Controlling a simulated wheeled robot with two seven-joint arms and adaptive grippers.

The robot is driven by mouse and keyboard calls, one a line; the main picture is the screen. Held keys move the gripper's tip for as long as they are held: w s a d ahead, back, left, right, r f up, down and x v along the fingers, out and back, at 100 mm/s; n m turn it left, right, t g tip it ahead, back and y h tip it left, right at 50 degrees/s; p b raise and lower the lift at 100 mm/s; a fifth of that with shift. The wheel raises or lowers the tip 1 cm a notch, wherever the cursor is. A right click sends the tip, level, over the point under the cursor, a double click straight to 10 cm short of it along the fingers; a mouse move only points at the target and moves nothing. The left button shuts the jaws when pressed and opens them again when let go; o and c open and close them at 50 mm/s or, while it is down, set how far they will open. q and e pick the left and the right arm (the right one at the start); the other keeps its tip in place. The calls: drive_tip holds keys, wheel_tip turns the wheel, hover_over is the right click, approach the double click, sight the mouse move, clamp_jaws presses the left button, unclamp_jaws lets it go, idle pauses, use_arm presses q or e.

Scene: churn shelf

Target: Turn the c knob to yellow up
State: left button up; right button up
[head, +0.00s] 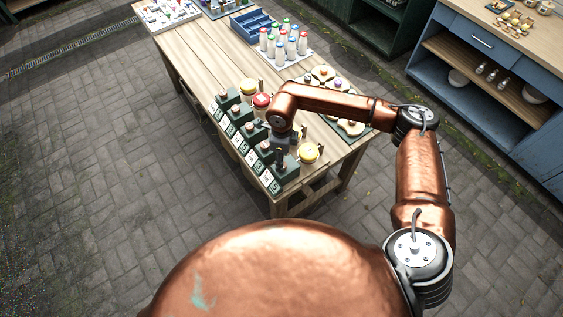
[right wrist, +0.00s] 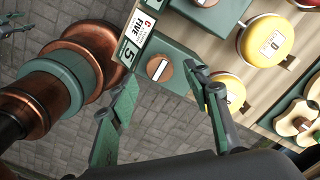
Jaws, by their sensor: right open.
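A card with a red C, the word FIVE and a 5 (right wrist: 128,48) is on a green block in the right wrist view. On the block beside it is a round copper knob (right wrist: 153,68) with a pale bar. No yellow mark on this knob can be made out. My right gripper (right wrist: 165,97) is open, its two green fingers apart with the knob beyond the gap; I see no contact. In the head view this gripper (head: 281,158) hangs over the near end of the row of green blocks (head: 286,178). A dark forked shape (right wrist: 14,24) may be my left gripper; its state is unclear.
Another yellow-topped one (head: 308,152) is close to my right gripper. Bottles (head: 283,44) and a blue tray (head: 252,24) stand farther back on the wooden table (head: 190,52).

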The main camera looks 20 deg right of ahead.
wheel_tip(320, 180, up, 9)
drive_tip(key=shift+f, duration=0.15)
idle(0.5)
